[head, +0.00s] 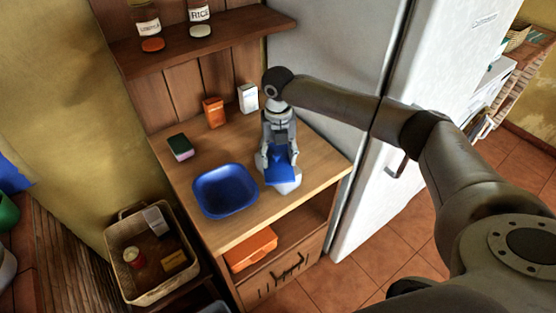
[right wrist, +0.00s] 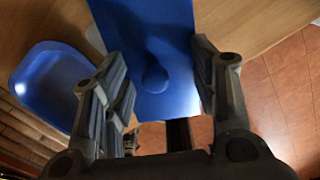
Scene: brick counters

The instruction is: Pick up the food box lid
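The food box lid is a flat blue plate with a round knob. It shows in the right wrist view (right wrist: 152,35) between and beyond my fingers, and in the head view (head: 281,175) below my right gripper, near the counter's front right corner. A pale rounded thing shows just under it. My right gripper (head: 278,155) points down over the lid. In the right wrist view its fingers (right wrist: 160,72) stand wide apart on either side of the knob, with a gap to it. Contact with the lid's edges is hard to tell. My left gripper is out of view.
An open blue bowl (head: 225,190) stands left of the lid on the wooden counter (head: 207,158). A sponge (head: 180,147), an orange box (head: 213,112) and a white box (head: 248,98) stand behind. A fridge (head: 345,130) is on the right, a basket (head: 124,279) lower left.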

